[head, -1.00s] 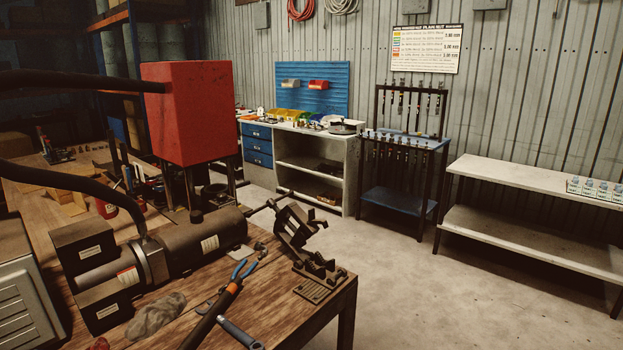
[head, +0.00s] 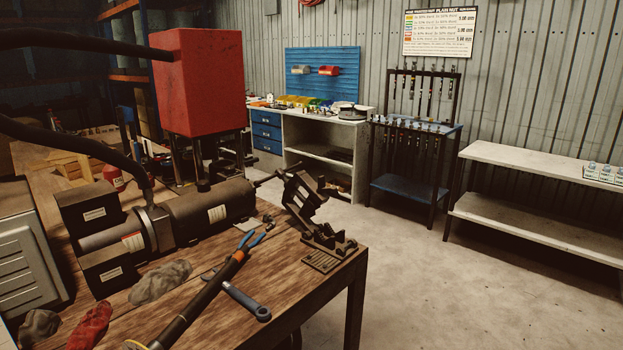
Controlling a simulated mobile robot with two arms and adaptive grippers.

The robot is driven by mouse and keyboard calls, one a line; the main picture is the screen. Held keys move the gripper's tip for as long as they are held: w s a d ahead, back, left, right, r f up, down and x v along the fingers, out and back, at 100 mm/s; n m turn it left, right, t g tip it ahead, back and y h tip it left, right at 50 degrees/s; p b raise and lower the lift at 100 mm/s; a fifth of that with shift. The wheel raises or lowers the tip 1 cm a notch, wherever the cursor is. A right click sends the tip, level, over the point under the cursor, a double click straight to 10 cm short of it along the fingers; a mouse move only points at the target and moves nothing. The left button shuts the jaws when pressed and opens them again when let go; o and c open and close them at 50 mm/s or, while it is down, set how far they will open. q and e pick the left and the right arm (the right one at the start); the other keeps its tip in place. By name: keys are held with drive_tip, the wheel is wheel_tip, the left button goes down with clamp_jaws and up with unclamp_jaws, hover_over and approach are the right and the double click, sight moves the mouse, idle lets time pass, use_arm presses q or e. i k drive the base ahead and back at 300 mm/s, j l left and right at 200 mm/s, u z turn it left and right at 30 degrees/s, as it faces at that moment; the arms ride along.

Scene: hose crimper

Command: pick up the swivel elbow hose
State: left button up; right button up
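A dark rack (head: 455,97) with a blue top and blue lower shelf stands against the far wall. Several thin dark pieces with pale or coloured ends, which look like hoses, hang from its upper bar. More pale-ended pieces line its blue top. They are too small to tell which is the swivel elbow hose.
A white shelf bench (head: 545,170) stands right of the rack. The concrete floor (head: 480,290) between is clear.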

sight(161, 343)
drive_tip(key=i+l+u, duration=0.15)
drive_tip(key=u, duration=0.2)
drive_tip(key=i+l+u, duration=0.15)
drive_tip(key=u, duration=0.2)
drive_tip(key=i+l+u, duration=0.15)
drive_tip(key=l+u, duration=0.2)
